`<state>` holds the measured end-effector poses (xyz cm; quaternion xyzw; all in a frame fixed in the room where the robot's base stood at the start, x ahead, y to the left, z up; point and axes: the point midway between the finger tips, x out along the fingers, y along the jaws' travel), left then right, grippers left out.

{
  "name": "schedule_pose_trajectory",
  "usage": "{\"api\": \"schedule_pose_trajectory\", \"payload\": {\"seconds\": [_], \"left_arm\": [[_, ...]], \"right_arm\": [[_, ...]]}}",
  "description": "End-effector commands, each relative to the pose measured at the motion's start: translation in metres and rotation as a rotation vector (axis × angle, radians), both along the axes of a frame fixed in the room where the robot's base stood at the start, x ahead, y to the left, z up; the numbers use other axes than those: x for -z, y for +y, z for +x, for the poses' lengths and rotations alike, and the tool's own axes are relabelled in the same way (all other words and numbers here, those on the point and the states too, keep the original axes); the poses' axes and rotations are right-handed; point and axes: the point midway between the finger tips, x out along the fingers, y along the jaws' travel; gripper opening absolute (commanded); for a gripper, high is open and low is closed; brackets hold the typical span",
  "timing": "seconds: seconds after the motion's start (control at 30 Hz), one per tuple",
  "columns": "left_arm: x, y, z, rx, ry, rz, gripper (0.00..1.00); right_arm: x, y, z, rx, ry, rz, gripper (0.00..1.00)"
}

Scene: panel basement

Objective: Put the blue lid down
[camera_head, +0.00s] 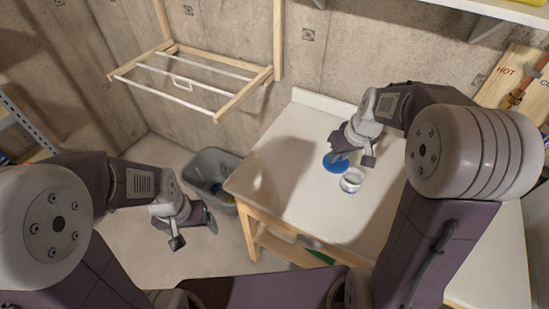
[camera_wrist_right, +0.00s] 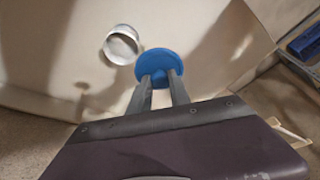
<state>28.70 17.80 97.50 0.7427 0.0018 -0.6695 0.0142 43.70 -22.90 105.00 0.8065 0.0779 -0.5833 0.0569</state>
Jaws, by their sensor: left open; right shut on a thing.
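The blue lid (camera_head: 335,163) is a round blue disc over the white worktop, just behind and left of a jar. My right gripper (camera_head: 354,158) is shut on the lid's edge. In the right wrist view the lid (camera_wrist_right: 158,63) sits between the fingertips of the gripper (camera_wrist_right: 160,80). I cannot tell whether the lid touches the worktop. The open jar (camera_head: 351,181) stands upright on the worktop, and it also shows in the right wrist view (camera_wrist_right: 122,46), beside the lid. My left gripper (camera_head: 178,228) is open and empty, left of the worktop above the floor.
The white worktop (camera_head: 290,170) is mostly bare left of the jar. A grey bin (camera_head: 212,160) with things in it stands on the floor at the worktop's left. A wooden drying rack (camera_head: 190,80) hangs on the wall. A wooden board with pipes (camera_head: 515,90) is at the right.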

Motion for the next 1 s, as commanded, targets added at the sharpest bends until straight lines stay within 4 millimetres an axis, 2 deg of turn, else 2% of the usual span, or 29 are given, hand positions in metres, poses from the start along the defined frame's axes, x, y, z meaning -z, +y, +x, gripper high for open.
{"api": "schedule_pose_trajectory", "payload": {"seconds": [0.17, 0.4, 0.6, 0.8, 1.0], "left_arm": [[-0.002, -0.001, -0.001, 0.000, 0.003, -0.001, 0.84], [-0.013, 0.000, 0.000, -0.001, 0.002, -0.001, 0.84], [-0.018, 0.000, 0.000, -0.001, 0.001, 0.000, 0.84], [-0.018, 0.000, 0.000, -0.001, 0.001, 0.000, 0.84], [-0.021, 0.000, 0.000, -0.001, 0.001, 0.000, 0.84]], "right_arm": [[0.007, 0.007, 0.007, -0.002, 0.004, 0.001, 0.00], [0.045, 0.050, 0.056, -0.005, 0.006, 0.000, 0.00], [0.067, 0.073, 0.085, -0.002, 0.003, 0.001, 0.00], [0.074, 0.076, 0.089, 0.001, 0.003, 0.001, 0.00], [0.107, 0.076, 0.088, 0.002, 0.004, 0.001, 0.00]]}}
